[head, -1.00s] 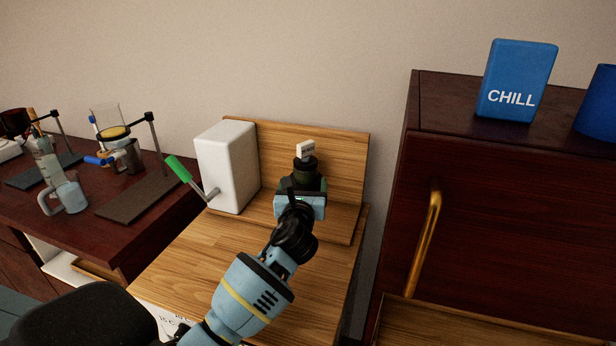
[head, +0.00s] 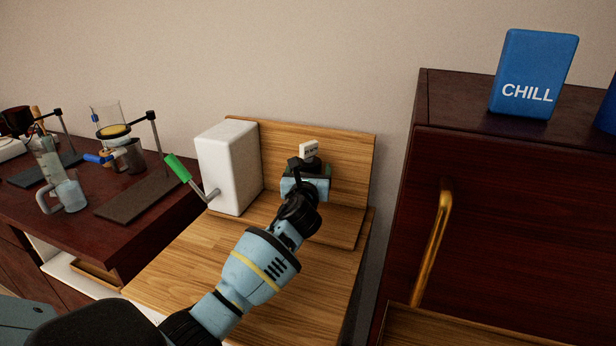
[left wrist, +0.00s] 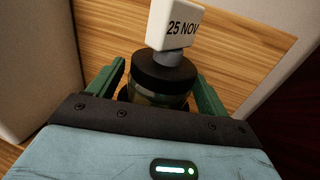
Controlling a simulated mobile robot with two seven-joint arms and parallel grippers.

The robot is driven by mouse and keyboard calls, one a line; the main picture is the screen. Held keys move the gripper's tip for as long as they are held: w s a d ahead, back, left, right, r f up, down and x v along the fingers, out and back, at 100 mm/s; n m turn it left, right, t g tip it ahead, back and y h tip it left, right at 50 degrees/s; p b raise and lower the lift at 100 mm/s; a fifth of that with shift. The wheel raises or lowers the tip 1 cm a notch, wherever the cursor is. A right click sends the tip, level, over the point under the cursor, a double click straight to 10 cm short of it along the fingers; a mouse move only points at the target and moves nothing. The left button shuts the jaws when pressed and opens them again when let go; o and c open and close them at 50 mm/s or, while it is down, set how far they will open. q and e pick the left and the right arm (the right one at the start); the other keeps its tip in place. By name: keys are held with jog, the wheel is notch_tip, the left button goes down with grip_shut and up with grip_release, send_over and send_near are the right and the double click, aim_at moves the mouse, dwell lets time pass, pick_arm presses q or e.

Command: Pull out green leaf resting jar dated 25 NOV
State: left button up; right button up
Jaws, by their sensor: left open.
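The jar (left wrist: 163,75) has a dark round lid, a dark greenish body and a white tag (left wrist: 178,25) on top reading "25 NOV". It stands on the wooden stand in front of its back board. In the head view the tag (head: 309,150) shows above my left gripper (head: 307,172), which hides most of the jar. In the left wrist view my left gripper (left wrist: 160,88) is open, with one green finger on each side of the jar. Contact with the jar cannot be told; its lower part is hidden. My right gripper is not in view.
A white box (head: 229,168) with a green-handled crank (head: 178,168) stands just left of the jar. The wooden back board (head: 345,165) is behind it. At right is a dark cabinet (head: 520,200) with a brass handle (head: 432,245) and a blue CHILL block (head: 533,75) on top.

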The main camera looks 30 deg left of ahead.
pick_arm(q)
jog(key=shift+c, duration=0.2)
jog(key=c, duration=0.5)
jog(key=shift+r, duration=0.1)
jog(key=c, duration=0.5)
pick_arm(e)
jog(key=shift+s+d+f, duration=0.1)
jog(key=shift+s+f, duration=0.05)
pick_arm(q)
jog(key=shift+r+p, duration=0.45)
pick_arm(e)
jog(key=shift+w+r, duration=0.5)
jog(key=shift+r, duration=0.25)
pick_arm(q)
jog(key=shift+r, duration=0.2)
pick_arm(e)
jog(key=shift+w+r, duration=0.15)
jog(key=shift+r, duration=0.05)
